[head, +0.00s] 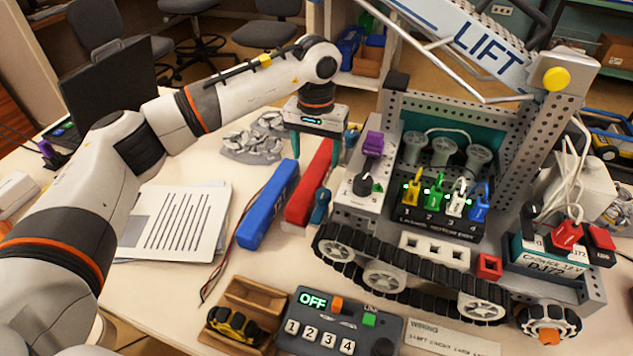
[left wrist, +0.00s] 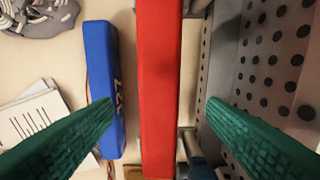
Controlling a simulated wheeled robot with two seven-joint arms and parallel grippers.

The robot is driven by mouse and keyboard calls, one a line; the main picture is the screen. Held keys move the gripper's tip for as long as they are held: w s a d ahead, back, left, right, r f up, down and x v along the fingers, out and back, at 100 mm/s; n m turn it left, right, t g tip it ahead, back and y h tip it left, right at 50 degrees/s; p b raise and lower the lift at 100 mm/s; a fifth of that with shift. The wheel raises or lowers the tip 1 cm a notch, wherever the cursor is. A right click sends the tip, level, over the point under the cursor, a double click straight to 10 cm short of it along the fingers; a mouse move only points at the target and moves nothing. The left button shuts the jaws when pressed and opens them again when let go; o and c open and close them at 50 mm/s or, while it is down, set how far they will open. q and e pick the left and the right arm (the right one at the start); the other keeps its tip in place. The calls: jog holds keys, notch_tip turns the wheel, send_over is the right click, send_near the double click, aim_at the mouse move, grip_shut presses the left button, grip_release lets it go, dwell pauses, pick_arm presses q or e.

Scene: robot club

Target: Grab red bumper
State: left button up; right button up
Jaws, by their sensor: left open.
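The red bumper (head: 310,185) is a long red padded bar beside the left side of the tracked robot. A blue bumper (head: 268,205) lies on the table to its left. My left gripper (head: 316,160) is open above the far part of the red bumper, pointing down. In the left wrist view, the red bumper (left wrist: 160,85) runs between the two green fingers, with a gap on each side; the blue bumper (left wrist: 102,85) is near the left finger. My right gripper is not in view.
The robot's perforated metal side (left wrist: 270,75) is close to the right finger. A switch box (head: 338,325) and a wooden tray (head: 260,295) stand in front.

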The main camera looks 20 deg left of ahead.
aim_at(316, 171)
pick_arm(q)
jog(key=shift+s+f, duration=0.1)
jog(key=shift+f, duration=0.75)
jog(key=f, duration=0.3)
jog(key=f+p, duration=0.1)
jog(key=f, duration=0.1)
jog(key=shift+w, duration=0.25)
jog(key=shift+r, duration=0.1)
jog(key=c, duration=1.2)
